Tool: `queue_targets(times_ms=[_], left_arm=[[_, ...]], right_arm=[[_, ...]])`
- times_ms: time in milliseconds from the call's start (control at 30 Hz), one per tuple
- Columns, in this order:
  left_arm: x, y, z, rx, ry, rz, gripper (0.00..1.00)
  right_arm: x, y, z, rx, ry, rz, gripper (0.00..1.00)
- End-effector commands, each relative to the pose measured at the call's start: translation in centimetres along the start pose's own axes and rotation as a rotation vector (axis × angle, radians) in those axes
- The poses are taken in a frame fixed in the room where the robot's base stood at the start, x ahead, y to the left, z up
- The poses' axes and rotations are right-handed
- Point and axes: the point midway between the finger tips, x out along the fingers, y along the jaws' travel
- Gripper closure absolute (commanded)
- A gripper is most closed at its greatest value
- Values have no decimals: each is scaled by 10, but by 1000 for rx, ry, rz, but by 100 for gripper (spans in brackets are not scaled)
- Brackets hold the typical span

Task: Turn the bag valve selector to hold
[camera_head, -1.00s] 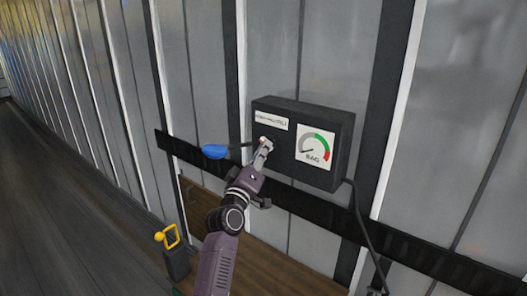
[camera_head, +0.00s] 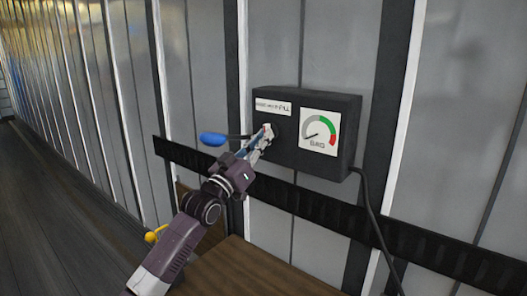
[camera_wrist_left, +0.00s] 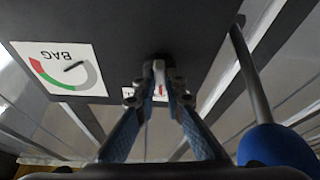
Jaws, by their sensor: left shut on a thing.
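A black valve box (camera_head: 345,120) hangs on the wall, with a white label (camera_head: 272,107) on its front whose last word looks like FILL. My left gripper (camera_head: 266,138) is at the box's lower left front, below the label. In the left wrist view, the gripper's fingertips (camera_wrist_left: 160,78) are shut on the small selector knob (camera_wrist_left: 159,66), mostly hidden between them. I cannot read which position the selector points to. A blue-handled lever (camera_head: 213,139) sticks out to the left of the box, apart from the fingers. My right gripper is not in view.
A BAG gauge (camera_head: 319,131) is right of the gripper, its needle at the low left. A black cable (camera_head: 371,215) hangs from the box. A black slotted rail (camera_head: 320,207) runs below. A yellow handle (camera_head: 154,235) shows beside my arm, above brown boards (camera_head: 250,268).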

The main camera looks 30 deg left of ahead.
Motion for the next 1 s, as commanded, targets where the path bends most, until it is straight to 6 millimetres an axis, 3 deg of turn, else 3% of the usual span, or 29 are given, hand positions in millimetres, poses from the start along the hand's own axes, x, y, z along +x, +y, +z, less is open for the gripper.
queue_targets(times_ms=[233, 833, 867, 1000], left_arm=[[-1, -2, 4, 103, -6, 40, 100], [0, -2, 2, 138, -5, 57, 100], [0, -2, 2, 138, -5, 57, 89], [0, -2, 2, 138, -4, 57, 74]], right_arm=[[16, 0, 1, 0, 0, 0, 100], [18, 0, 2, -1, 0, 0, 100], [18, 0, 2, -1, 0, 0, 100], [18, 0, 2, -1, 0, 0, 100]])
